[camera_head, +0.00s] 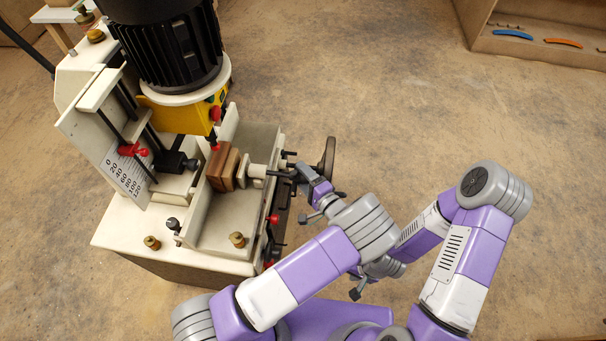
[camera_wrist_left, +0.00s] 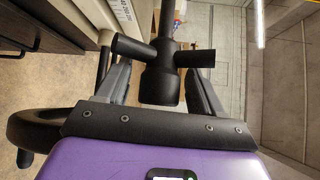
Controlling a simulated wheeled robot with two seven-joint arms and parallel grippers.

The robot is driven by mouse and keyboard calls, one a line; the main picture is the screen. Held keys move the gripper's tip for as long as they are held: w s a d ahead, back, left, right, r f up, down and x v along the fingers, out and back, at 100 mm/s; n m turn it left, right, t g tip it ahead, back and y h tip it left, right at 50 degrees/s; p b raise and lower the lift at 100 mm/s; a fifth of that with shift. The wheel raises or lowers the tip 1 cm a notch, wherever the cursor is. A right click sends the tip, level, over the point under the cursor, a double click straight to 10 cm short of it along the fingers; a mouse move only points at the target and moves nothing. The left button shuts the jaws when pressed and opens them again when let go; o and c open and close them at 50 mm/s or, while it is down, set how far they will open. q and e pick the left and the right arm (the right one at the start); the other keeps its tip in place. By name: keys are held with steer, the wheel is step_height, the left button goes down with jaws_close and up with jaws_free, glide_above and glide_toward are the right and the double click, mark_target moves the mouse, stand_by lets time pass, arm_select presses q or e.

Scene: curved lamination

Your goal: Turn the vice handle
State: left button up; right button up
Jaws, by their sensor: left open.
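The vice handle (camera_wrist_left: 160,75) is a black hub with crossbars. It sits between the two fingers of my left gripper (camera_wrist_left: 160,82) in the left wrist view, with a visible gap on each side. In the head view my left gripper (camera_head: 296,174) is at the outer end of the vice screw (camera_head: 257,171), where the gripper and arm hide most of the handle. My left gripper is open. A brown wooden block (camera_head: 222,168) stands at the vice's inner end. My right gripper (camera_head: 357,291) is partly hidden behind the left arm, so its jaw state is unclear.
A dark handwheel (camera_head: 328,158) is close beside my left gripper and also shows in the left wrist view (camera_wrist_left: 35,128). The machine's black motor (camera_head: 170,45) rises behind the vice. A wooden shelf (camera_head: 540,45) is far right; open floor lies between.

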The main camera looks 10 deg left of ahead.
arm_select(q)
steer(key=c, duration=1)
steer(key=shift+r+m+g+h+p, duration=0.1)
steer(key=shift+m+g+h+p, duration=0.3)
steer(key=shift+m+g+p, duration=0.4)
steer(key=shift+m+g+h+p, duration=0.5)
steer(key=shift+m+g+p, duration=0.35)
steer(key=shift+g, duration=0.25)
steer(key=shift+d+m+g+p, duration=0.1)
steer(key=shift+m+g+p, duration=0.2)
steer(key=shift+g, duration=0.1)
steer(key=shift+s+d, duration=0.1)
